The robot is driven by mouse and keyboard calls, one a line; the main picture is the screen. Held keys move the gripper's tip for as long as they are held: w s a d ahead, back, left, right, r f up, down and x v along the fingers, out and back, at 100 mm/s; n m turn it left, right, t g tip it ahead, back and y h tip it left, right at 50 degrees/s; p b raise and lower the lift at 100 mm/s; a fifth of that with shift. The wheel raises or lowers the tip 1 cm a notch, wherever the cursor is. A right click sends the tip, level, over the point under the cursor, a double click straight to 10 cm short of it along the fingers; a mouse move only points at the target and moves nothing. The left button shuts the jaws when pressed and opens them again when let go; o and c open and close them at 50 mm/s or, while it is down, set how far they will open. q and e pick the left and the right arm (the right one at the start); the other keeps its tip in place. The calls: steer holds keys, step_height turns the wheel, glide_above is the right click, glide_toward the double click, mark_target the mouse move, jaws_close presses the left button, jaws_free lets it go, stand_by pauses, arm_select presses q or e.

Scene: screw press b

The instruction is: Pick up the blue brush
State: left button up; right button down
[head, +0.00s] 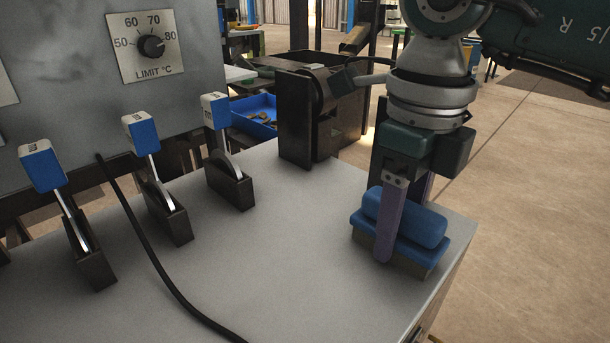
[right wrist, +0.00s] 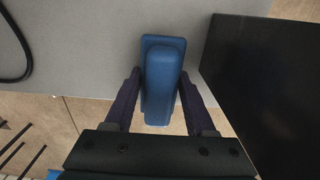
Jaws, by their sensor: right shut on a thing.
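The blue brush (head: 405,220) has a rounded blue handle on a blue base with brownish bristles below. It is at the right front corner of the grey tabletop in the head view. My right gripper (head: 400,240) points down, with its purple fingers on either side of the brush handle, shut on it. In the right wrist view the brush (right wrist: 162,75) lies lengthwise between the two fingers of the gripper (right wrist: 160,85). Whether the bristles still touch the tabletop I cannot tell. My left gripper is not in view.
Several blue-handled levers (head: 145,135) stand along the left of the grey tabletop (head: 290,240). A black cable (head: 150,250) crosses it. A dark metal block (head: 310,120) stands at the back edge. A panel with a temperature knob (head: 151,46) rises behind. The tabletop's middle is clear.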

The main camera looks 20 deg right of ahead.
steer(key=shift+r, duration=0.15)
steer(key=shift+r, duration=0.2)
step_height(320, 180, up, 19)
steer(key=p, duration=0.4)
steer(key=shift+r, duration=0.2)
steer(key=c, duration=0.7)
jaws_free()
jaws_close()
steer(key=shift+p, duration=0.3)
